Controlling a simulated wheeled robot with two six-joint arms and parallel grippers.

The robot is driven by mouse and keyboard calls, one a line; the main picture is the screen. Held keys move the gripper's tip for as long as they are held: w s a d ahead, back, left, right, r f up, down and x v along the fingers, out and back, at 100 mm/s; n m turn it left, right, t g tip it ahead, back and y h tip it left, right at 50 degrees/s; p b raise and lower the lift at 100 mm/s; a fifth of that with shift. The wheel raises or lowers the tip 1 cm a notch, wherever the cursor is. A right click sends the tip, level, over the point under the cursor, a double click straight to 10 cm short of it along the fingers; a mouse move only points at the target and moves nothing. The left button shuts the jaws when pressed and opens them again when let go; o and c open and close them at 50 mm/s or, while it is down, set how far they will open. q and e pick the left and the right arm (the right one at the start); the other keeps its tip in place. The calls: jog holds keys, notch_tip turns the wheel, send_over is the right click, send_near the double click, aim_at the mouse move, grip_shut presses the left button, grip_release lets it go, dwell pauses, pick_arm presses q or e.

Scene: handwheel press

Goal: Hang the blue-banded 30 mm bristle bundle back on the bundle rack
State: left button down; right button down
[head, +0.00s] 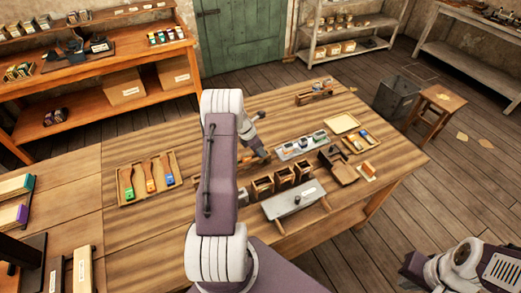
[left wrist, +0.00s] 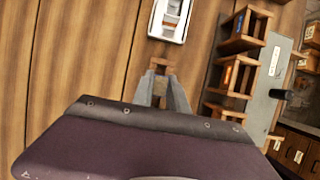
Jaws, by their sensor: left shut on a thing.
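My left gripper (left wrist: 161,88) is shut on a small brown, wooden-looking thing (left wrist: 161,65) above the table. No blue band shows on it, and I cannot tell whether it is the bristle bundle. In the head view my left arm partly hides this gripper (head: 262,156). A small wooden rack (head: 315,94) stands near the table's back edge; I cannot tell for sure whether it is the bundle rack. The right arm shows at the lower right, but its fingertips are out of view.
A pale tray (head: 284,155) with small coloured items lies beyond the left gripper. Open wooden boxes (head: 262,187) and a grey plate (head: 294,201) stand to its right. A tray (head: 127,199) of several brushes lies at left. Bare tabletop lies between.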

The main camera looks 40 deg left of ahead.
dwell(0.3)
pick_arm(q)
jog(key=c, duration=1.2)
grip_release()
jog(key=shift+c, duration=0.2)
jog(key=b+v, duration=0.1)
jog(key=v, duration=0.8)
